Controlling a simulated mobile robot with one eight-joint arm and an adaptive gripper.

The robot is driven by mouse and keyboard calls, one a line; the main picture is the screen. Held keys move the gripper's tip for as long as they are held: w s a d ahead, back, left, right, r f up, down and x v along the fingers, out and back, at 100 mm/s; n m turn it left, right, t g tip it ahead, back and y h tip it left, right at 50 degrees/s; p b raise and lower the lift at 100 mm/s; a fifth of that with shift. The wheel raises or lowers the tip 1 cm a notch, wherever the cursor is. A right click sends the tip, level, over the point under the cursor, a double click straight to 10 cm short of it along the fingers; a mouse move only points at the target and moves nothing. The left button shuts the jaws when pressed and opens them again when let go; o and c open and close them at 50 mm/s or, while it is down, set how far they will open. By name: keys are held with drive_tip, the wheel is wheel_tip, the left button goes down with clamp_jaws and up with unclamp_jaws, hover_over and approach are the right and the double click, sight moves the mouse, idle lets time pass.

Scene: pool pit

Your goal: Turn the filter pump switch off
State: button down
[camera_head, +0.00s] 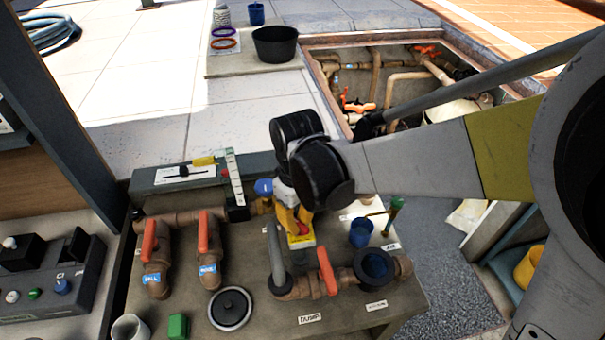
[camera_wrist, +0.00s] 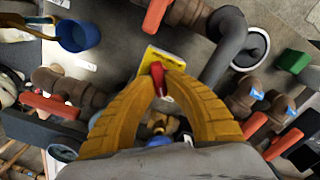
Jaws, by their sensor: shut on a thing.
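A yellow box (camera_head: 302,242) with a red switch handle (camera_wrist: 158,70) stands on the pipe bench; I cannot read a label on it, so I cannot tell for sure that it is the filter pump switch. The yellow box also shows in the wrist view (camera_wrist: 148,57). My gripper (camera_wrist: 161,80) has two yellow fingers, closed with their tips around the red handle. In the head view my gripper (camera_head: 300,226) points down at the box, and my wrist hides part of it from above.
Orange-handled valves on brown pipes (camera_head: 207,250) stand to the left, and another valve (camera_head: 326,270) stands close in front. A grey upright pipe (camera_head: 276,250) is near the fingers. A blue cup (camera_head: 361,233) stands to the right. A black control box (camera_head: 40,280) is far left.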

sight(298, 224)
drive_tip(key=n, duration=0.5)
drive_tip(key=shift+s+n, duration=0.15)
drive_tip(key=shift+n, duration=0.15)
drive_tip(key=n, duration=0.5)
drive_tip(key=shift+s+b, duration=0.1)
drive_tip(key=shift+b, duration=0.2)
drive_tip(key=shift+n, duration=0.3)
drive_tip(key=c, duration=1.4)
unclamp_jaws()
wheel_tip(298, 224, up, 12)
